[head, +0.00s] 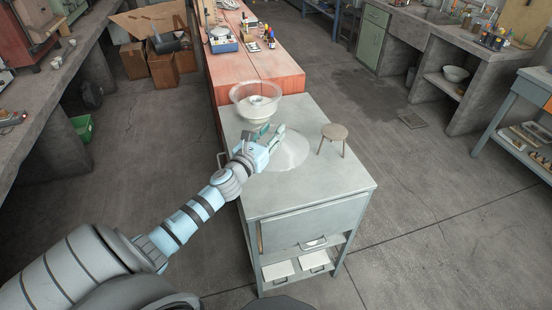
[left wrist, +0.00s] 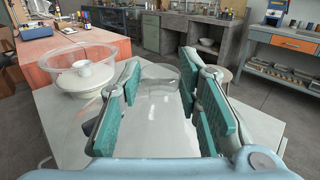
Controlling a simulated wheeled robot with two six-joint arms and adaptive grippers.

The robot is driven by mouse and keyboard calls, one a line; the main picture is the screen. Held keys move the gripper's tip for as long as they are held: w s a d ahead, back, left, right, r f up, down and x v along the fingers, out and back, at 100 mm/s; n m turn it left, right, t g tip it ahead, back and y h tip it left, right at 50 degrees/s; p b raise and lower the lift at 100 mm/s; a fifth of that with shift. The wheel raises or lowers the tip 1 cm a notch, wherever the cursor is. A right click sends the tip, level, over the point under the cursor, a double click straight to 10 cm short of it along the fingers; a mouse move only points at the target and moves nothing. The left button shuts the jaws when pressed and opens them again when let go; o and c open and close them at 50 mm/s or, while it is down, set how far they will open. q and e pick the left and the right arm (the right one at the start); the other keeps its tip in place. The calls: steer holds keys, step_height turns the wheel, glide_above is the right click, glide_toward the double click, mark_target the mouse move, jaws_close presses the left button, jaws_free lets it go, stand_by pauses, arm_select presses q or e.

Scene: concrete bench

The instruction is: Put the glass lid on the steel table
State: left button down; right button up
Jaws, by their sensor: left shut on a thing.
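The glass lid (head: 290,152) is a wide, clear, pale disc over the middle of the steel table (head: 310,198). In the left wrist view the clear lid (left wrist: 158,120) spreads between and beyond the teal finger pads of my left gripper (left wrist: 165,92). The part gripped is hard to make out through the glass. I cannot tell whether the lid's underside touches the table top. My right gripper is not in view.
A clear bowl (head: 240,99) with a white cup inside stands on a pale base at the table's far left corner. A small round wooden stool (head: 334,132) stands at the table's right side. The near part of the top is bare. A red bench (head: 250,69) adjoins behind.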

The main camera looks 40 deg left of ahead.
arm_select(q)
steer(key=f+b, duration=0.2)
steer(key=f, duration=0.1)
steer(key=f+b, duration=0.2)
steer(key=f, duration=0.1)
steer(key=shift+s+d+f, duration=0.15)
steer(key=shift+s+f, duration=0.05)
steer(key=shift+f, duration=0.2)
steer(key=f+b, duration=0.4)
steer(key=f, duration=0.1)
steer(key=shift+w+f, duration=0.1)
steer(key=shift+w, duration=0.3)
steer(key=shift+s+f+b, duration=0.15)
steer(key=shift+f+b, duration=0.1)
steer(key=shift+b, duration=0.2)
steer(key=shift+r, duration=0.25)
steer(key=shift+f, duration=0.25)
steer(key=c, duration=1.2)
jaws_free()
steer(key=shift+r, duration=0.1)
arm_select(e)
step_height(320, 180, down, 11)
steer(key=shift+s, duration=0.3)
